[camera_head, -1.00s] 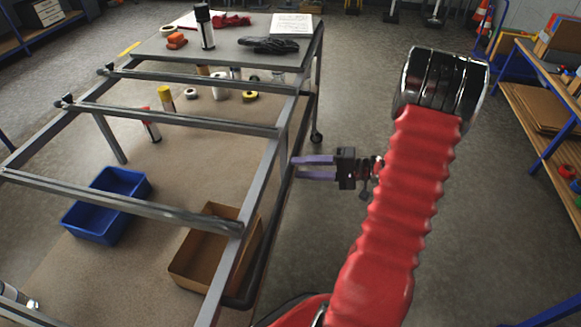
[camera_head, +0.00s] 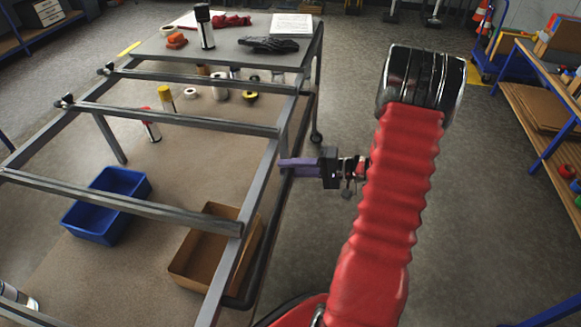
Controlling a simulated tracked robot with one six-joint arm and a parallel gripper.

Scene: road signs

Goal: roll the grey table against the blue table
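The grey table (camera_head: 235,55) is a long grey-framed cart with a flat top at its far end, open crossbars nearer me and a lower brown shelf. A caster shows under its far right leg. My gripper (camera_head: 284,163) has purple fingers pointing left. Their tips are at the table's right side, by an upright of the frame. No gap between the fingers shows, and I cannot tell whether they grip the frame. A table with blue legs (camera_head: 556,143) and wooden shelves stands at the right, apart from the grey table. Another blue-framed one (camera_head: 30,42) is at the far left.
On the grey top are a black-capped can (camera_head: 205,27), black gloves (camera_head: 268,44) and papers (camera_head: 291,24). The lower shelf holds a blue bin (camera_head: 106,205), a cardboard box (camera_head: 190,270) and several cans and rolls. Floor (camera_head: 480,200) is clear between the cart and right table.

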